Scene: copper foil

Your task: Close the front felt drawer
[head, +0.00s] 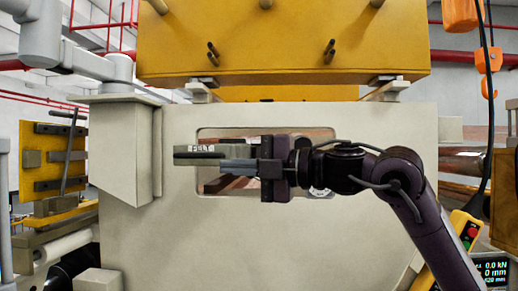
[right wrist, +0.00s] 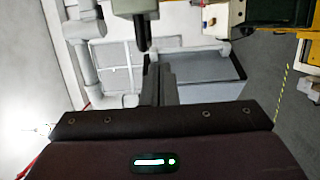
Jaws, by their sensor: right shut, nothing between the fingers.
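A grey-green drawer front (head: 205,147) with a label that seems to read FELT shows in the head view, before the left part of the machine's window. A dark bar, seemingly its handle (head: 190,155), runs across it. My right gripper (head: 224,165) comes in from the right, shut and empty, its fingertips pointing left just below and over the right end of the drawer front. In the right wrist view the shut fingers (right wrist: 160,76) point at a grey-green part (right wrist: 125,18) with a dark peg. I cannot tell whether they touch, or how far the drawer stands out. My left gripper is not in view.
The pale machine body (head: 280,235) with its recessed window fills the middle, under a large yellow block (head: 290,45). A pale column (head: 122,150) juts out at left. A yellow control box (head: 466,228) and a display (head: 493,268) stand at lower right.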

